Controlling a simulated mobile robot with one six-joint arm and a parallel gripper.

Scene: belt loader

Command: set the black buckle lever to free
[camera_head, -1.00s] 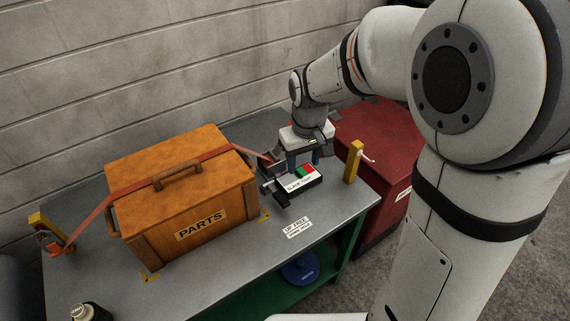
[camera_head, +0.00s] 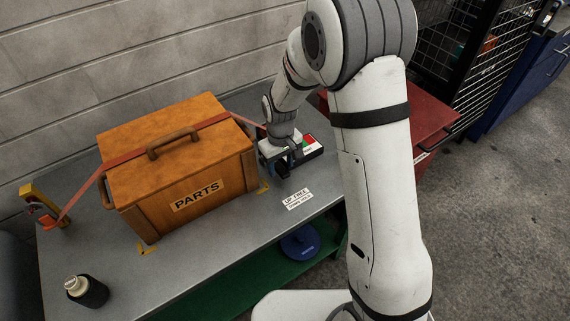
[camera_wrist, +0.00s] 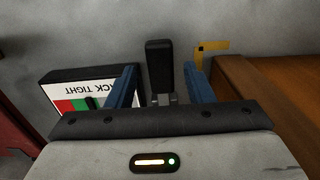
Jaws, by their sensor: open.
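The black buckle lever (camera_wrist: 159,65) shows in the wrist view as a dark bar. It lies between the two blue fingers of my gripper (camera_wrist: 163,76), with gaps visible on both sides. My gripper is open and not closed on it. In the head view my gripper (camera_head: 284,168) is over the buckle, beside the right end of the crate, and largely hides the buckle and lever. I cannot tell the lever's exact angle. A label reading UP FREE (camera_head: 297,199) lies on the bench in front. The red strap (camera_head: 130,157) runs over the crate to the buckle.
The wooden PARTS crate (camera_head: 180,180) stands left of my gripper. A slack/tight gauge box (camera_head: 313,150) sits close on the right; it also shows in the wrist view (camera_wrist: 66,92). A dark bottle (camera_head: 88,291) stands at front left.

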